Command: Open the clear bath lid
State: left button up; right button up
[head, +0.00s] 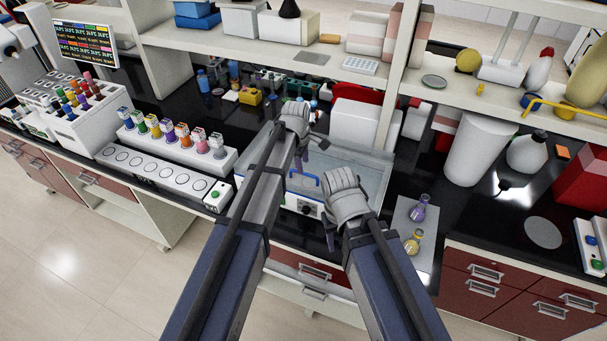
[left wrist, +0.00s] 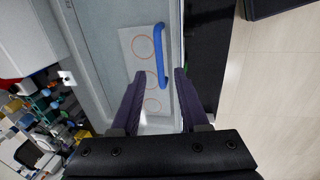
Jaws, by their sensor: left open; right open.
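The bath (head: 375,172) stands on the bench in the middle of the head view, with a clear lid (left wrist: 100,30) over it. The lid's blue handle (head: 304,179) is near the front of the bath. My left gripper (head: 299,163) is open above the lid, close to the handle. In the left wrist view the blue handle (left wrist: 159,55) lies ahead of and partly between the open fingertips (left wrist: 160,73); I cannot tell whether they touch it. My right gripper (head: 330,242) is open and empty in front of the bath, partly hidden by its wrist.
A control panel with a dark knob (head: 306,208) is on the bath's front. Purple (head: 419,208) and yellow (head: 413,241) flasks stand to its right. A rack of coloured bottles (head: 180,145) is to the left. Shelves rise behind.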

pick_arm(q)
jog(key=f+b, duration=0.1)
jog(key=f, duration=0.1)
jog(key=w+f+b, duration=0.1)
jog(key=f+b, duration=0.1)
jog(key=shift+d+f, duration=0.1)
jog(key=shift+f, duration=0.15)
jog(key=shift+r, duration=0.1)
grip_shut()
dwell(1.2)
